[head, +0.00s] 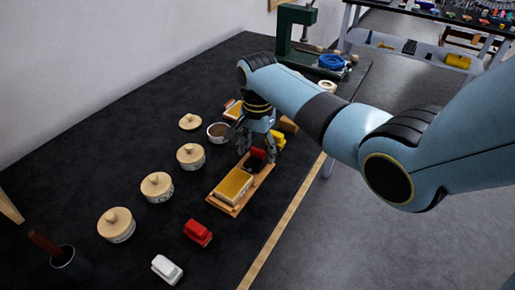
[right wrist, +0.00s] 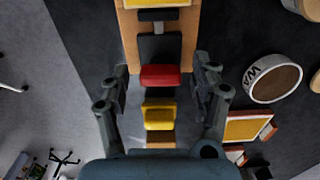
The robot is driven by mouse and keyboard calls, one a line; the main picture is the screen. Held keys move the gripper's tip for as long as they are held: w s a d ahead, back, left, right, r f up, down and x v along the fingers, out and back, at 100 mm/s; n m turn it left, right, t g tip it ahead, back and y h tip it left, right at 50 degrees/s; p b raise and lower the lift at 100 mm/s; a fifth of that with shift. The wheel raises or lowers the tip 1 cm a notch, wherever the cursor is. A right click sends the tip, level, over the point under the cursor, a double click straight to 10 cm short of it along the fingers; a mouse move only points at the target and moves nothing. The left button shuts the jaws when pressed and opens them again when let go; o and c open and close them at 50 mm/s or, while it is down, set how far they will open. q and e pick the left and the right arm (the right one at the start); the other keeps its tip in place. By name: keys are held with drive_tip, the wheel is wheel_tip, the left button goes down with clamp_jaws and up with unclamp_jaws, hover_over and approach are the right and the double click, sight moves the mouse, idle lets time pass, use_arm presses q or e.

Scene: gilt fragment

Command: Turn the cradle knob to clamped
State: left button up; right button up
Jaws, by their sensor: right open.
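The cradle is a wooden board (head: 222,207) with a gold slab (head: 234,184) on it. A red knob (head: 257,153) sits on a black part at the cradle's far end. In the right wrist view the red knob (right wrist: 160,76) lies between the two fingers, with dark gaps on both sides. My right gripper (right wrist: 162,92) is open and points down over this end of the cradle. In the head view the gripper (head: 257,150) partly hides the knob and the black part. I cannot read any clamp marking. My left gripper is not in view.
A yellow block (right wrist: 160,116) lies just beyond the knob. Several lidded pots (head: 157,187) and an open pot (head: 218,132) stand left of the cradle. A red block (head: 198,233) and a white block (head: 167,269) lie in front. A green press (head: 291,30) stands at the back.

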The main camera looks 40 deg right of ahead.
drive_tip(key=c, duration=1.2)
drive_tip(key=shift+o, duration=0.2)
